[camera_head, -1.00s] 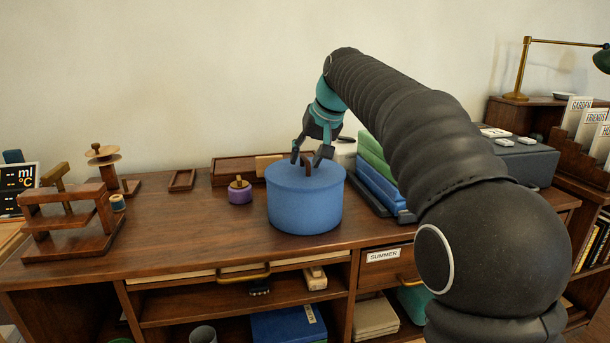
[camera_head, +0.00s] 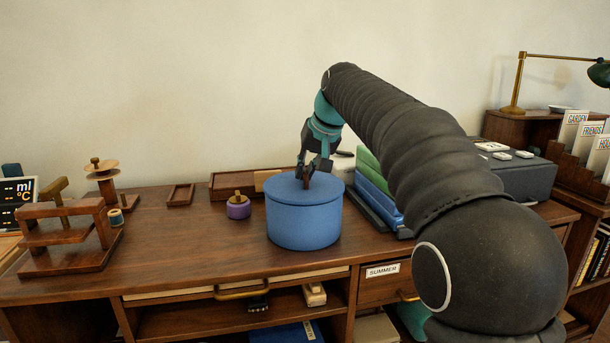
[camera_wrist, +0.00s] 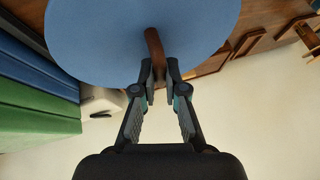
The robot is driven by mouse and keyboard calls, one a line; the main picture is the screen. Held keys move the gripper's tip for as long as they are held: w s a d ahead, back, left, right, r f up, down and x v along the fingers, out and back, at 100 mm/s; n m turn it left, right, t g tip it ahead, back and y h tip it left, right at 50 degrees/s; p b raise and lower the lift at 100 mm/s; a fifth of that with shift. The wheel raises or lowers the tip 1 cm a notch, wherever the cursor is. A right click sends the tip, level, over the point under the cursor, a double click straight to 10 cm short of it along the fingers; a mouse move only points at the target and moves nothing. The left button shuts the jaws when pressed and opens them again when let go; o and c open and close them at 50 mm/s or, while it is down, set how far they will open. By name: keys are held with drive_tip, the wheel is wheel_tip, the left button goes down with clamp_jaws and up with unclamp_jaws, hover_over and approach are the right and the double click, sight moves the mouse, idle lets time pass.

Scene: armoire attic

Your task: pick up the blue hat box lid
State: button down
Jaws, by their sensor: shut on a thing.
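The blue hat box (camera_head: 304,226) stands upright on the wooden dresser top. Its blue lid (camera_head: 290,191) sits on it, with a thin seam below the lid's rim. My gripper (camera_head: 305,178) is above the lid and shut on the brown lid handle. In the wrist view the two fingers of my gripper (camera_wrist: 161,72) pinch the brown handle (camera_wrist: 154,45) from both sides, and the lid (camera_wrist: 110,40) fills the top of the picture. The box body is hidden there behind the lid.
A purple round box (camera_head: 238,208) stands just left of the hat box. Green and blue folders (camera_head: 372,185) stand close on its right. A wooden stand (camera_head: 70,238) is at far left. A grey case (camera_head: 525,175) is at right. The dresser front-left is clear.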

wheel_tip(320, 180, up, 9)
drive_tip(key=shift+r+p, duration=0.2)
drive_tip(key=shift+p, duration=0.35)
drive_tip(key=shift+r, duration=0.1)
